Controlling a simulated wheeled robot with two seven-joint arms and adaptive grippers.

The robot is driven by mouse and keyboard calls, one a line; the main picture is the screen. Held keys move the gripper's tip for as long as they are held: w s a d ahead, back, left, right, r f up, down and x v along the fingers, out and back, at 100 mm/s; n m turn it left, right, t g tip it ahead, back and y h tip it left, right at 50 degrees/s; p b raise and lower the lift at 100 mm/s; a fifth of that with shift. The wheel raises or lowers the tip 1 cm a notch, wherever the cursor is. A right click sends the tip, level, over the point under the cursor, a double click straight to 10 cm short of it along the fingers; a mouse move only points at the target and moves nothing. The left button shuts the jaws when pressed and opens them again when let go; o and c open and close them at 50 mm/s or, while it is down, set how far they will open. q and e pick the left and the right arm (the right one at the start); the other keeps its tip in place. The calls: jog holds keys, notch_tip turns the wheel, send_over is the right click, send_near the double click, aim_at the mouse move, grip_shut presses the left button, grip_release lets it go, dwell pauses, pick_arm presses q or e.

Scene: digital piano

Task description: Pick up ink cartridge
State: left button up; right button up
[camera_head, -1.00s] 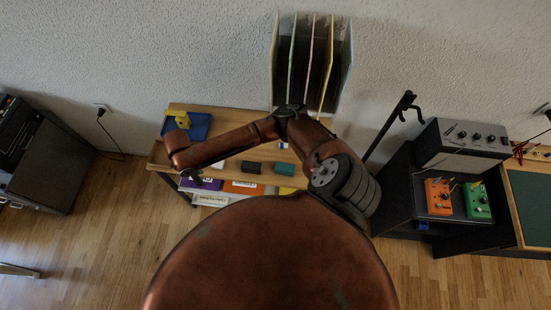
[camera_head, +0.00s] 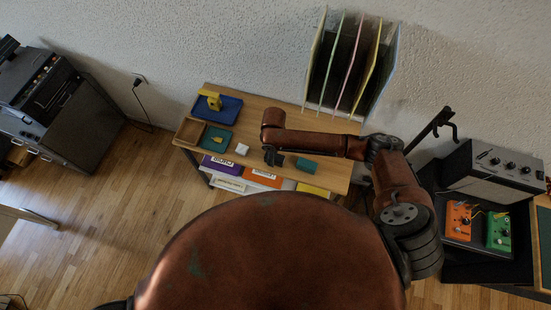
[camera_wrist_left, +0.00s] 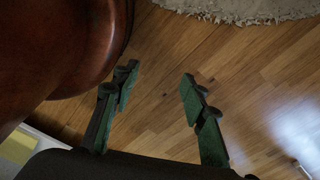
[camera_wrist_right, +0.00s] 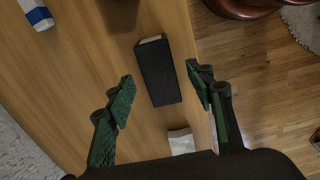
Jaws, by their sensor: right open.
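A black oblong block (camera_wrist_right: 158,72) with a pale end lies on the wooden desk in the right wrist view. It may be the ink cartridge; no label shows. My right gripper (camera_wrist_right: 160,80) is open above the desk, and the block appears between its spread fingers, ungripped. In the head view the right gripper (camera_head: 273,158) hangs over the desk front and mostly hides this block. A small white block (camera_head: 242,149) lies to its left and also shows in the right wrist view (camera_wrist_right: 181,141). My left gripper (camera_wrist_left: 158,88) is open and empty above the floor.
A blue tray (camera_head: 230,106) and a green tray (camera_head: 224,145) are on the desk's left. A file rack (camera_head: 328,97) stands behind. A blue-and-white item (camera_wrist_right: 37,13) lies at the right wrist view's corner.

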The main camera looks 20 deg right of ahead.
aim_at(275, 156)
jog(key=shift+f, duration=1.5)
jog(key=shift+c, duration=0.3)
jog(key=c, duration=1.2)
jog(key=shift+r, duration=0.1)
